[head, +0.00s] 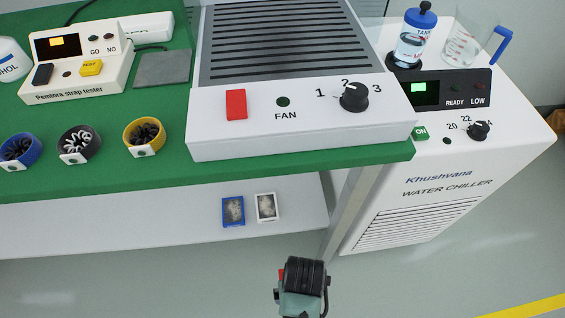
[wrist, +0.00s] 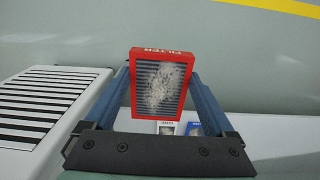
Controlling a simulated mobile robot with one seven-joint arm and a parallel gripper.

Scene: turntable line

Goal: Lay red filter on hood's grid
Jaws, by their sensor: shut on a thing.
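The red filter (wrist: 161,84) is a red-framed panel with a dusty grey ribbed face and "FILTER" lettering on its edge. My gripper (wrist: 160,72) is shut on it, with a blue finger at each side. In the head view, my arm's end is at the bottom, in front of the shelf; only a bit of red shows beside it, and the fingers are hidden. The hood's grid (head: 275,42) is a dark slatted panel on top of the white fan hood (head: 300,130).
A blue filter (head: 233,211) and a white filter (head: 266,207) lie on the lower shelf (head: 130,220). The green bench (head: 180,170) holds a strap tester (head: 75,70) and several ring holders. A water chiller (head: 450,160) with a bottle and beaker stands right.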

